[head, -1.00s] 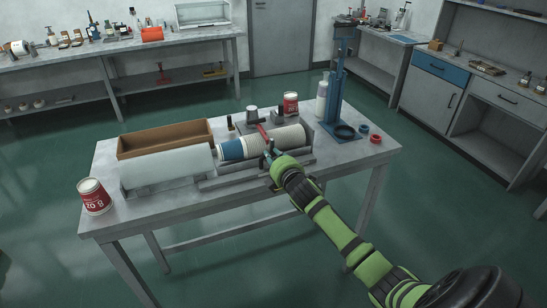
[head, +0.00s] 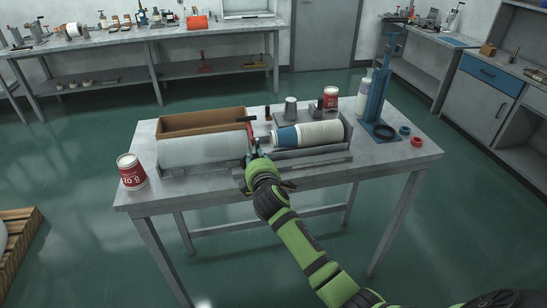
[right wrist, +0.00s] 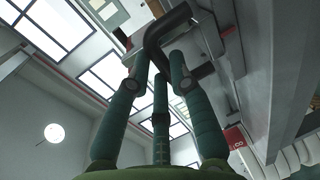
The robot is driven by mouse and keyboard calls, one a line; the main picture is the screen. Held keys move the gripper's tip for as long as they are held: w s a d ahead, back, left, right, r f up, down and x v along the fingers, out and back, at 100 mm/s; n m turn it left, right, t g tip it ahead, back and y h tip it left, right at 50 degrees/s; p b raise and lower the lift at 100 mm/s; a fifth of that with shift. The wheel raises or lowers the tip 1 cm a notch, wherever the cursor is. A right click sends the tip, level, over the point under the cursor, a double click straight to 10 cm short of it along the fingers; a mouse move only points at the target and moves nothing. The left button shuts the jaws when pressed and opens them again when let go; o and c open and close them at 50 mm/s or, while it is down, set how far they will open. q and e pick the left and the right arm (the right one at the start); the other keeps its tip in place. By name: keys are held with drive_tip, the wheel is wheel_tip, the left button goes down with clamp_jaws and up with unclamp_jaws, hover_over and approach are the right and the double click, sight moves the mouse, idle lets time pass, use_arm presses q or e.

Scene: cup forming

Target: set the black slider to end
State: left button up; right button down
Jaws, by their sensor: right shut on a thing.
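The black slider's bent dark handle (right wrist: 166,27) shows in the right wrist view among my gripper's fingers. My right gripper (right wrist: 160,68) is shut on it. In the head view, my right gripper (head: 252,156) is at the front of the table fixture, beside a thin red upright part (head: 250,137). This is at the left end of a lying stack of blue and white cups (head: 308,134). The slider is mostly hidden there by my gripper. My left gripper is not in view.
On the table (head: 400,160) are a brown open box (head: 203,123), a white panel (head: 203,150), a red-and-white can (head: 131,172), another can (head: 330,98) and a blue press (head: 379,95).

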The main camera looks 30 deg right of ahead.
drive_tip(key=shift+w+a, duration=0.1)
drive_tip(key=shift+a, duration=0.45)
drive_tip(key=c, duration=1.1)
unclamp_jaws()
drive_tip(key=v, duration=1.2)
